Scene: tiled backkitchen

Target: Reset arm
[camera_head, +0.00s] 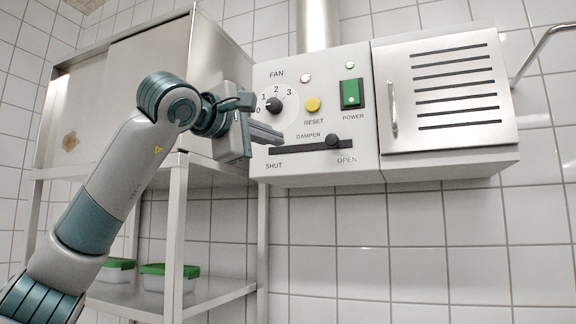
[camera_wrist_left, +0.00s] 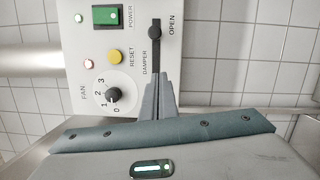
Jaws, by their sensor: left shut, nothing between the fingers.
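My left gripper (camera_head: 266,133) is raised in front of the left part of the wall control box (camera_head: 300,175). Its fingers are shut and empty, and they also show in the left wrist view (camera_wrist_left: 159,97). In the head view the fingertips lie left of the damper slider (camera_head: 332,141), below the fan knob (camera_head: 274,105). The damper slider sits toward the OPEN end of its slot. The fan knob's pointer is near 0 or 1. The yellow reset button (camera_head: 313,104) and green power switch (camera_head: 350,94) are uncovered. My right gripper is not in view.
A metal cabinet (camera_head: 125,75) on a rack stands at left, close behind my left arm. Green-lidded tubs (camera_head: 168,270) sit on the lower shelf (camera_head: 215,289). A slotted vent door with a handle (camera_head: 393,108) adjoins the panel at right. The tiled wall below is clear.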

